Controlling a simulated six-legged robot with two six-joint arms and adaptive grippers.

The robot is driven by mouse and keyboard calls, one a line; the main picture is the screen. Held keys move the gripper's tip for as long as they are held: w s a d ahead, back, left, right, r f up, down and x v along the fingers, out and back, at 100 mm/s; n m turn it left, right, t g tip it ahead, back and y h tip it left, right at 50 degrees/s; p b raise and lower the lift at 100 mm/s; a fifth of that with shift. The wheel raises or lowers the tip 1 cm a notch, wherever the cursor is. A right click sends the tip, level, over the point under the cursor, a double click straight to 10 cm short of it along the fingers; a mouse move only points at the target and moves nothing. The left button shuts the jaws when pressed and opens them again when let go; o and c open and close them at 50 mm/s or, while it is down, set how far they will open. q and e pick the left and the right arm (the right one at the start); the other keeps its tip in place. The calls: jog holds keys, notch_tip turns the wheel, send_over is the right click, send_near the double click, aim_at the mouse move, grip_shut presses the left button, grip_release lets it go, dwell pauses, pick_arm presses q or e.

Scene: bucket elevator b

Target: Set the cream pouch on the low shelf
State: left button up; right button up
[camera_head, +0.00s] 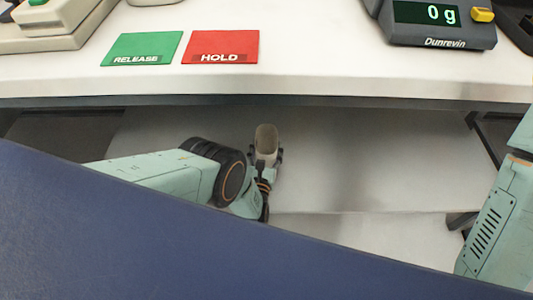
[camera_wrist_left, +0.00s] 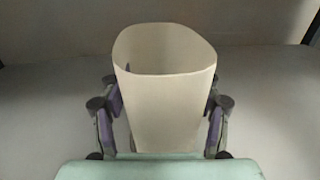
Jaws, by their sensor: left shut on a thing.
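The cream pouch (camera_head: 266,139) is an open-topped, upright container seen over the low shelf (camera_head: 380,165), under the worktop. My left gripper (camera_head: 265,160) is shut on it. In the left wrist view the pouch (camera_wrist_left: 165,100) stands between the two fingers of the left gripper (camera_wrist_left: 162,118), its oval mouth facing up and its inside looking empty. Its base is hidden by my own wrist, so I cannot tell whether it touches the shelf. My right arm shows at the right edge, but its gripper is out of view.
The worktop (camera_head: 300,82) overhangs the shelf. On it lie a green RELEASE card (camera_head: 142,48) and a red HOLD card (camera_head: 220,46), with a scale (camera_head: 435,25) reading 0 g at the right. The shelf is clear to the right of the pouch.

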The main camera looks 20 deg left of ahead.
pick_arm(q)
jog(key=shift+f, duration=0.45)
jog(key=shift+r, duration=0.1)
pick_arm(e)
jog(key=shift+f, duration=0.3)
jog(key=shift+f, duration=0.1)
pick_arm(q)
jog(key=o, duration=1.2)
jog(key=shift+o, duration=0.2)
